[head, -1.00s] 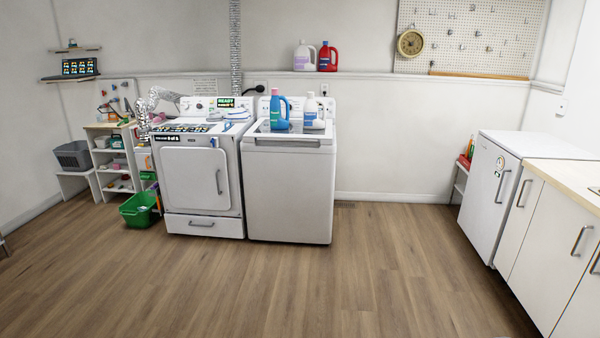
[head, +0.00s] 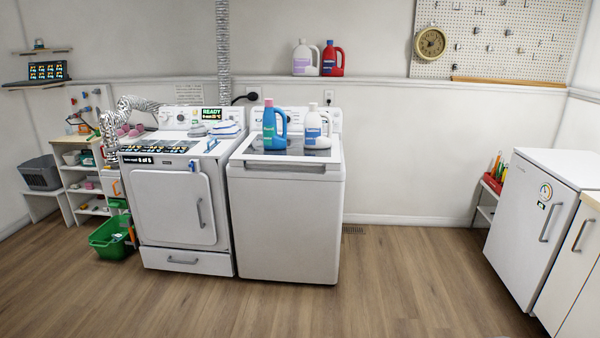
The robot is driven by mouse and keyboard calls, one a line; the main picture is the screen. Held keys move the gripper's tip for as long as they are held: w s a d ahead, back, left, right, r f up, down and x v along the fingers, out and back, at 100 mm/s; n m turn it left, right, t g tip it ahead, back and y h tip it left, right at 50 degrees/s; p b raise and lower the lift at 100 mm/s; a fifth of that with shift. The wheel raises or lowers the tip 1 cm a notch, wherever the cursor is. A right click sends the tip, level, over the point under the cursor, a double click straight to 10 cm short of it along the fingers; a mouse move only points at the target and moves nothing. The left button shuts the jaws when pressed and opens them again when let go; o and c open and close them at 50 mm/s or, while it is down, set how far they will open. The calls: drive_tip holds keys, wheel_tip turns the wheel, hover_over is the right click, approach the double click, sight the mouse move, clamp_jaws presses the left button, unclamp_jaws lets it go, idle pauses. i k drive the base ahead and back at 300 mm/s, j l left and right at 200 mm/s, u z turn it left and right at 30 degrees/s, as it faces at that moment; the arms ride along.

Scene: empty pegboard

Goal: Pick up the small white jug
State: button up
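A small white jug (head: 317,132) with a bluish label stands upright on top of the right-hand white washer (head: 285,215). A blue jug (head: 271,128) with a pink cap stands just left of it, close beside it. Another white jug (head: 301,60) with a purple label stands on the wall ledge behind, next to a red jug (head: 331,60). My gripper is in neither head frame, so its state does not show.
A front-loading machine (head: 181,210) stands left of the washer, with an iron (head: 224,129) on top. A green basket (head: 110,238) is on the floor at left. A white fridge (head: 530,225) and cabinets stand at right. The wooden floor in front is clear.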

sight(314, 138)
drive_tip(key=i, duration=2.95)
drive_tip(key=i+l+u, duration=0.15)
drive_tip(key=i, duration=0.95)
